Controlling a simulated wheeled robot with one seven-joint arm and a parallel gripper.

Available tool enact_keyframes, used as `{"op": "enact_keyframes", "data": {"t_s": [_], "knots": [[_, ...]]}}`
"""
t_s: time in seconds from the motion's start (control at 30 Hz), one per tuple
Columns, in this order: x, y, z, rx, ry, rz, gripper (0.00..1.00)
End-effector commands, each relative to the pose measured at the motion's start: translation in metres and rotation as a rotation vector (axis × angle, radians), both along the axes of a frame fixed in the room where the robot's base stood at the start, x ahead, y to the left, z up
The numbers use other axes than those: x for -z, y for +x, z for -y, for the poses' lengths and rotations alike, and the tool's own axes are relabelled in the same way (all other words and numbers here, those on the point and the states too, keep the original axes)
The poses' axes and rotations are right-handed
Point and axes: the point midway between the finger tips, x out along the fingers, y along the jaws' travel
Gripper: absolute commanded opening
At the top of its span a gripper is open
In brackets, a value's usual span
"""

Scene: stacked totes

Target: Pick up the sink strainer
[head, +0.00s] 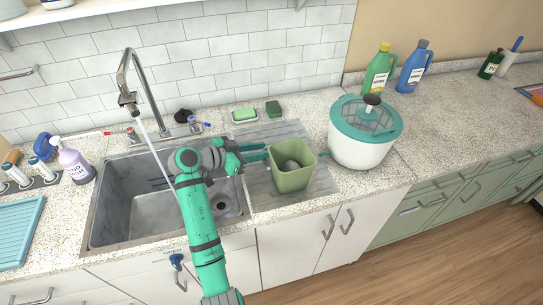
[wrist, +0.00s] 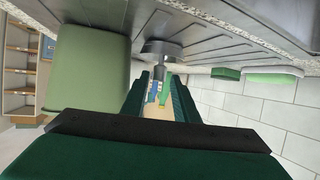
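My gripper (head: 266,151) is open, low over the ribbed drainboard, with its fingers pointing right. In the wrist view the gripper (wrist: 161,80) shows two dark green fingers with a gap between them. A grey metal disc with a short stem, which looks like the sink strainer (wrist: 162,47), is on the drainboard just beyond the fingertips, in line with the gap. I see no contact with it. In the head view I cannot make out this disc; the green square bin (head: 291,178) probably hides it. The bin (wrist: 88,70) stands close beside the fingers in the wrist view.
The bin holds a grey rounded thing (head: 292,164). A white and teal salad spinner (head: 362,147) stands right of the bin. A soap dish (head: 244,115) and green sponge (head: 274,108) lie behind. The sink (head: 125,195) is at left, with water running from the faucet (head: 128,75).

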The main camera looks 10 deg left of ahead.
Motion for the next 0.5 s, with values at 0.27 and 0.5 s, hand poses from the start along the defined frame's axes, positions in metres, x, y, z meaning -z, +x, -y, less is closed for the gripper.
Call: {"op": "enact_keyframes", "data": {"t_s": [0.27,0.5], "knots": [[0.016,0.022,0.026,0.001,0.000,-0.003,0.27],[0.021,0.029,0.034,0.000,0.001,-0.001,0.27]]}}
